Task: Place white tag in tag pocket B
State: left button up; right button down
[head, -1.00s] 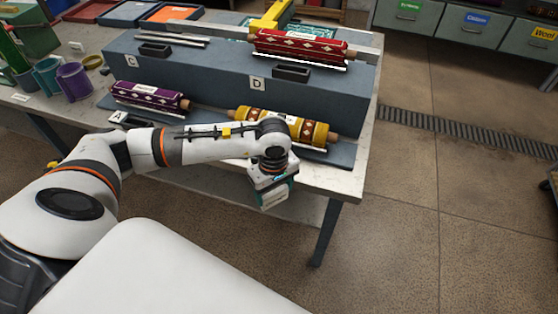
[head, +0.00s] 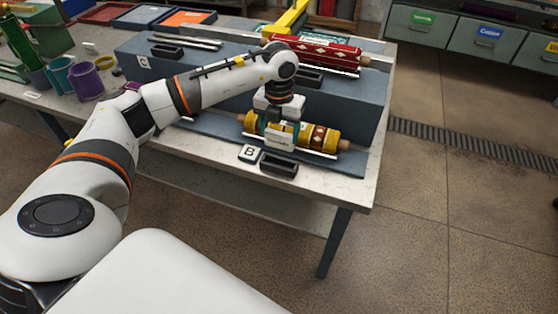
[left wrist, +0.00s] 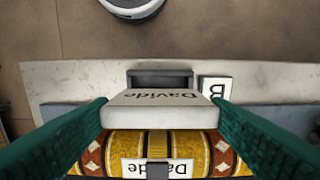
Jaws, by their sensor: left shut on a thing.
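My left gripper (head: 279,128) is shut on the white tag (head: 280,141), over the yellow patterned roll. In the left wrist view the tag (left wrist: 160,110) reads "Davide", upside down there, between the two green fingers (left wrist: 162,104). Tag pocket B (head: 279,165) is a small dark open tray at the table's front edge, beside a white "B" plate (head: 249,153). In the left wrist view the pocket (left wrist: 160,77) shows just beyond the tag, which hides part of it. The tag is apart from the pocket in the head view. My right gripper is out of view.
The yellow roll (head: 319,138) lies behind the pocket and bears a white label (left wrist: 158,168). A red roll (head: 318,50) lies on the raised blue step (head: 350,97). Pocket C (head: 166,52) and another dark pocket (head: 309,77) sit on the step. Cups stand at left.

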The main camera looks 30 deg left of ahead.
aim_at(279, 148)
pick_arm(q)
notch_tip(279, 148, down, 8)
jog(key=shift+s+r+p, duration=0.1)
jog(key=shift+p, duration=0.75)
jog(key=shift+f, duration=0.3)
jog(key=shift+f, duration=0.1)
jog(key=o, duration=0.9)
jog(key=shift+o, duration=0.2)
notch_tip(279, 148, up, 11)
jog(key=b, duration=0.3)
jog(key=shift+r, duration=0.65)
